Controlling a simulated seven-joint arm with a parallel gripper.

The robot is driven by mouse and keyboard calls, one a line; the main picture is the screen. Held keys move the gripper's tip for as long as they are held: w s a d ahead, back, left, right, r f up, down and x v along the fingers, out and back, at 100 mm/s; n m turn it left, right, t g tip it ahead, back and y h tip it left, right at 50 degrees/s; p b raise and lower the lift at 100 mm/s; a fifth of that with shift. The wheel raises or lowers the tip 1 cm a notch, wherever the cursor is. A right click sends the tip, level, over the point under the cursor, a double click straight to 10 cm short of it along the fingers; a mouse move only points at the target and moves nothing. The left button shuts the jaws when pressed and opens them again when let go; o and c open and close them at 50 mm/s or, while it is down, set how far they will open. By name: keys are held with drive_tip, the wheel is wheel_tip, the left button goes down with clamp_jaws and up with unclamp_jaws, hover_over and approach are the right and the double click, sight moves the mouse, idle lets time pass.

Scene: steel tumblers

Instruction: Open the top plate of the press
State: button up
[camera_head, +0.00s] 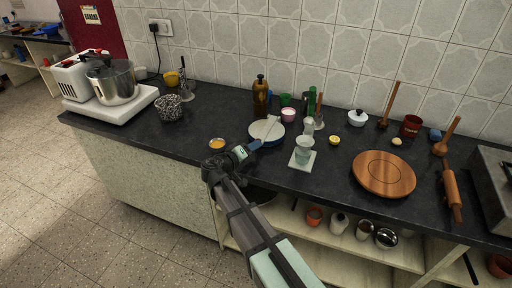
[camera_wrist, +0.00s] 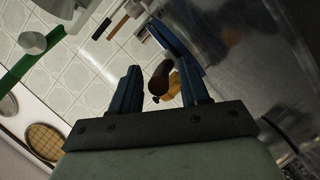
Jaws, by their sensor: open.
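The press (camera_head: 267,128) looks like the round, pale, low thing with a light bar across it, on the dark counter near the back middle. My gripper (camera_head: 254,145) is at its front left edge, with its blue fingers pointing at it. In the wrist view my gripper (camera_wrist: 168,86) is open, with a finger on each side and a gap between. A dark brown, rounded thing shows through that gap; I cannot tell whether it is near or far. A grey, shiny surface (camera_wrist: 240,50) fills the right side there; I cannot tell if it is the press.
A glass on a pale square coaster (camera_head: 302,160) stands right of the press. A brown bottle (camera_head: 260,94) and green items stand behind. A round wooden board (camera_head: 384,174) lies further right.

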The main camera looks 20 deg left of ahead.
drive_tip(key=shift+x, duration=1.3)
drive_tip(key=shift+c, duration=0.3)
clamp_jaws()
